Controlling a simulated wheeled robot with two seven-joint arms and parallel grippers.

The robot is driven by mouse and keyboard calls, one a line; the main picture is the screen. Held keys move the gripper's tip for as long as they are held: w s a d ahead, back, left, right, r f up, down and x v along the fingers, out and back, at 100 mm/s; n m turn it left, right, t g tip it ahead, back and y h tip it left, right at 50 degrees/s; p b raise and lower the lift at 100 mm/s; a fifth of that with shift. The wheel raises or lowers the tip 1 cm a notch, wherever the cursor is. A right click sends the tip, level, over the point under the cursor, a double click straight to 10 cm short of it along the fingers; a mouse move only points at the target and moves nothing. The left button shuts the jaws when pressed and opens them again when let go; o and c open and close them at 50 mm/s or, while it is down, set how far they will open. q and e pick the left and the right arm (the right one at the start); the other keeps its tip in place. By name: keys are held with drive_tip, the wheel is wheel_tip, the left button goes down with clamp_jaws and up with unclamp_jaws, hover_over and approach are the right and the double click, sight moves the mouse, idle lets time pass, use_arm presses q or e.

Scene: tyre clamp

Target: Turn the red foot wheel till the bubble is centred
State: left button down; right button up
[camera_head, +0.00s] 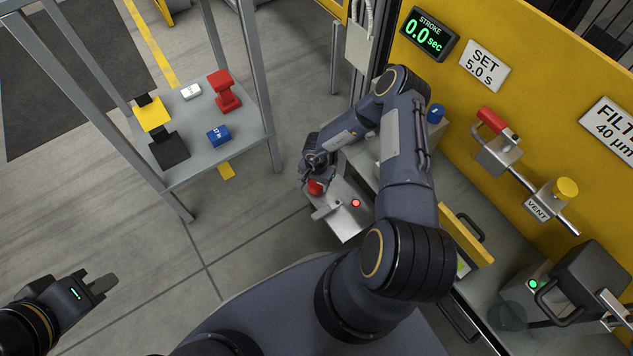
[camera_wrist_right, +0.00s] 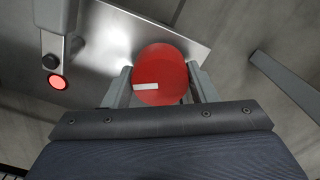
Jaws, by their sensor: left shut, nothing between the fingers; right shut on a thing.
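The red foot wheel (camera_wrist_right: 160,78) sits between the two fingers of my right gripper (camera_wrist_right: 161,90) in the right wrist view. It is a round red knob with a short white mark pointing left, and the fingers press on both sides. In the head view the red wheel (camera_head: 315,187) shows at the left end of a metal plate (camera_head: 347,222), under my right gripper (camera_head: 311,180). My left gripper (camera_head: 108,284) is shut and empty at the lower left, over bare floor. I cannot make out the bubble in either view.
A red lamp (camera_head: 356,203) glows on the plate, beside the wheel. A grey shelf (camera_head: 240,137) with small red, blue, yellow, white and black items stands at upper left. A yellow panel (camera_head: 540,75) with valves is at right. Floor between shelf and left gripper is clear.

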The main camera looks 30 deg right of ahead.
idle(0.3)
drive_tip(key=o, duration=1)
wheel_tip(320, 180, up, 8)
drive_tip(key=p, duration=0.3)
drive_tip(key=shift+f, duration=0.1)
